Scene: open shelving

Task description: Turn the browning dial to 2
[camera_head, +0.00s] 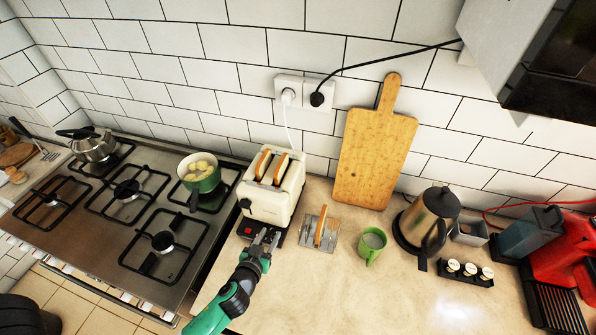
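A cream toaster (270,204) stands on the counter just right of the stove, with two browned bread slices (272,168) in its top slots. A dark knob or lever (244,203) shows at its left end. A black part with a small red patch (247,230) sits at its lower front. I cannot make out the browning dial or its numbers. My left gripper (267,236) is close in front of the toaster's lower front, its two fingers apart with nothing visible between them. I cannot tell whether it touches the toaster. My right gripper is not in view.
A toast rack (306,238) with one slice and a green mug (372,243) stand right of the toaster. A green pot (204,181) sits on the stove at left. A cutting board (375,150) leans on the wall; a kettle (430,215) stands farther right. The front counter is clear.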

